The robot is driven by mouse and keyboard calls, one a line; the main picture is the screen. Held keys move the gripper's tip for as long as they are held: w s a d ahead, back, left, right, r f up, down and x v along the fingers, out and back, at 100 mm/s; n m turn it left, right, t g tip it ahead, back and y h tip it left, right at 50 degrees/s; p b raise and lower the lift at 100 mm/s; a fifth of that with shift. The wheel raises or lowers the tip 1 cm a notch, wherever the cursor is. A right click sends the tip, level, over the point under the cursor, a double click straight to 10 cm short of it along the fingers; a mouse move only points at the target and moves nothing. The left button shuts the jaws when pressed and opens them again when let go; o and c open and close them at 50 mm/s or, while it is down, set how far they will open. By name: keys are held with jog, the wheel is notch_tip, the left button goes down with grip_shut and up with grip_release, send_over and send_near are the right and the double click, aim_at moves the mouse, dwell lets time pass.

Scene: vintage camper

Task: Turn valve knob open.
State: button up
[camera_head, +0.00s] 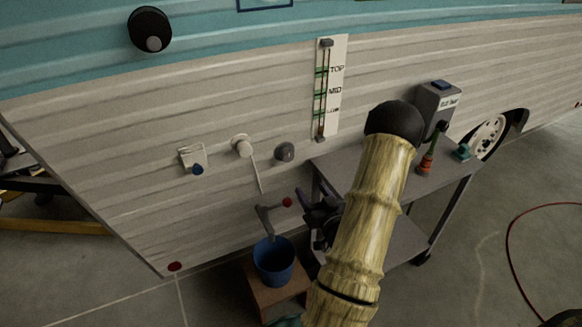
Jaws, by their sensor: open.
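A grey drain spout (266,219) sticks out low on the camper's side, with a red valve knob (287,202) at its right. My gripper (306,204) is just right of the red knob, its dark fingers open and pointing toward it. I cannot tell whether a finger touches the knob; a small gap seems to show. Nothing is seen between the fingers. My tan arm hides part of the gripper. A blue bucket (274,262) stands under the spout on a wooden stool (259,292).
A grey cart (345,170) stands close behind and right of my arm, carrying a grey box (436,103) and small items. A white fitting with a hanging rod (242,146), a round grey knob (284,151) and a level gauge (329,90) are on the wall. A red hose (510,240) lies on the floor.

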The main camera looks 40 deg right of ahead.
aim_at(289, 157)
jog(key=shift+w+f+b, duration=0.2)
jog(key=shift+w+b, duration=0.3)
jog(key=shift+b, duration=1.2)
jog(key=b+x, duration=0.1)
jog(key=x, duration=1.3)
jog(key=shift+w+d+r, duration=0.15)
jog(key=shift+w+d, duration=0.05)
jog(key=shift+w, duration=0.05)
jog(key=c, duration=1)
